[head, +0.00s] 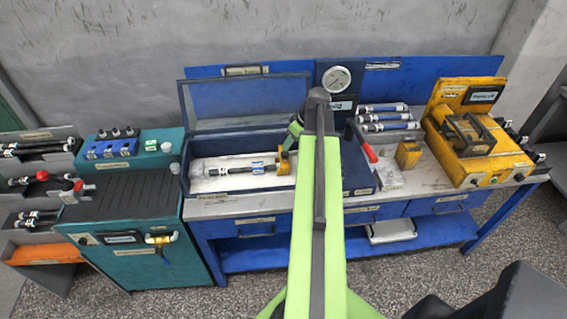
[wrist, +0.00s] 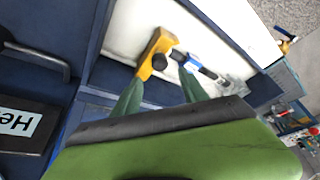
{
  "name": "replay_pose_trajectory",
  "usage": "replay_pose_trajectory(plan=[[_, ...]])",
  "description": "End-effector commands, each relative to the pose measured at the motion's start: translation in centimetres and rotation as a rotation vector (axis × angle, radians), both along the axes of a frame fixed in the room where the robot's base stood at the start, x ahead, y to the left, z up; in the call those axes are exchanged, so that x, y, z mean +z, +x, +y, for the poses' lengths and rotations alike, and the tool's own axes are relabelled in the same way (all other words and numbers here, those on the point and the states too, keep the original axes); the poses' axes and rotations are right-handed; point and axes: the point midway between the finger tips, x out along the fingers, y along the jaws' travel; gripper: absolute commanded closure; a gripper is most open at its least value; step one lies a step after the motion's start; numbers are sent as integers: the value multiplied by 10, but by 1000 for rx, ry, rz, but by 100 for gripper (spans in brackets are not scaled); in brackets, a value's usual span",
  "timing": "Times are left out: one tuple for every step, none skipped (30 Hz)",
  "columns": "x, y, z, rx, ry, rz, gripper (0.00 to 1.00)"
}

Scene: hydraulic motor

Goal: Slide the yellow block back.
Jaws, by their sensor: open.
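A yellow block (head: 284,163) stands at the right end of a blue-walled box with a pale floor, beside a black rod with a blue and white label (head: 262,167). My arm partly hides the block in the head view. In the wrist view the yellow block (wrist: 155,52) has a round black knob on its side and lies just beyond my fingertips. My gripper (wrist: 161,80) is open, its two green fingers apart with nothing held. I cannot tell whether a finger touches the block. A second, smaller yellow block (head: 408,154) stands on the bench to the right.
The box's clear lid (head: 245,103) is raised behind it. A gauge panel (head: 337,78), a red-handled lever (head: 366,146) and several rods (head: 386,118) stand right of my arm. A yellow machine (head: 470,140) is far right. A teal cabinet (head: 130,230) is left.

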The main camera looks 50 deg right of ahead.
Motion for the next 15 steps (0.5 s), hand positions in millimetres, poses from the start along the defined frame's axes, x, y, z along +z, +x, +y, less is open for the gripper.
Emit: replay_pose_trajectory(plan=[[-22,5,0,1,1,0,49],[-28,8,0,2,0,0,49],[-36,11,1,2,-1,0,49],[-42,14,1,2,-1,0,49],[-48,16,1,2,-1,0,49],[-56,19,1,1,0,0,49],[-62,22,1,1,0,0,49],[-68,24,1,1,0,0,49],[-75,27,2,1,0,0,49],[-79,30,2,1,0,0,49],[-83,31,2,1,0,0,49],[-87,33,2,1,-1,0,49],[-89,34,2,1,-1,0,49],[-90,35,2,1,-1,0,49],[-91,36,3,0,-1,0,49]])
